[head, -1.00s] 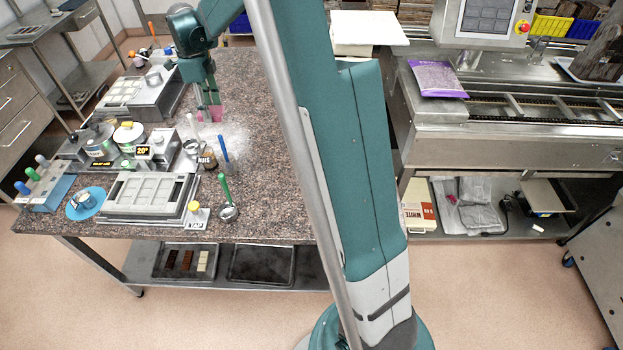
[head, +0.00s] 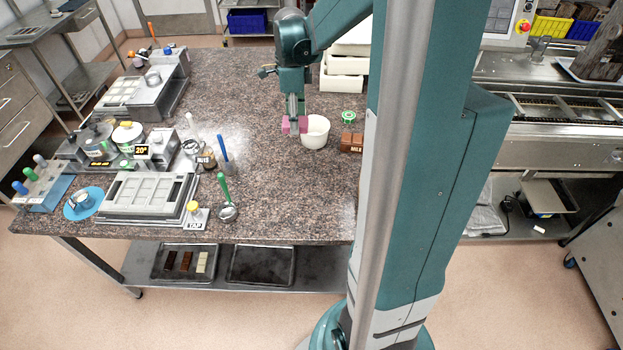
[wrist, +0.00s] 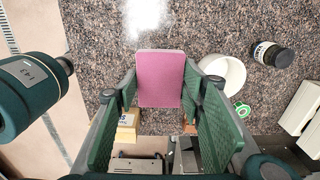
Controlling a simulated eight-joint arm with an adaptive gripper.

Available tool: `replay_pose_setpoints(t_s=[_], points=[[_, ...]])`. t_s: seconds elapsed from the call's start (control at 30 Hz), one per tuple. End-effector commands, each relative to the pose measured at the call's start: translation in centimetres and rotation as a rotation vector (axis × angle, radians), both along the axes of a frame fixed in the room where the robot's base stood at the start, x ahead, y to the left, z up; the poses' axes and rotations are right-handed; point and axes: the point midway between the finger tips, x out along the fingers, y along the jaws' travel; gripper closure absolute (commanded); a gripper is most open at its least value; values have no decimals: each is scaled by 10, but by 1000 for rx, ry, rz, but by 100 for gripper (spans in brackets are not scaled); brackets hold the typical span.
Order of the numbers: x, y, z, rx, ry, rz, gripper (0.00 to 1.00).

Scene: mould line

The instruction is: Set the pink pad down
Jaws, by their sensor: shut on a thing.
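The pink pad (wrist: 160,78) is a flat, rounded rectangle held between the fingers of my gripper (wrist: 158,92) in the wrist view. In the head view the pink pad (head: 303,125) shows at the lower end of my gripper (head: 294,122), over the speckled brown stone table (head: 285,185). It is just left of a white bowl (head: 317,132). I cannot tell how high the pad is above the table. Part of it is hidden behind the fingers in the head view.
A brown MILK block (head: 352,142) and a green ring-like thing (head: 348,117) stand right of the bowl. White trays (head: 342,82) are behind. A whitish dusted patch (head: 232,137) and the table's front middle are clear.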

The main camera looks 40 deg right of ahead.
Motion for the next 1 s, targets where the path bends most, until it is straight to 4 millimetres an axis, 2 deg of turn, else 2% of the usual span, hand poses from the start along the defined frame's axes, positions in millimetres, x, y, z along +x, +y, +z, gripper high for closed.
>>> replay_pose_setpoints(t_s=[0.2, 0.47, 0.77, 1.0], points=[[-31, -10, -3, 0, 0, -2, 71], [-59, -18, -7, 0, 0, -1, 71], [-56, -17, -36, 0, 0, 0, 71], [-56, -18, -70, 0, 0, 0, 71]])
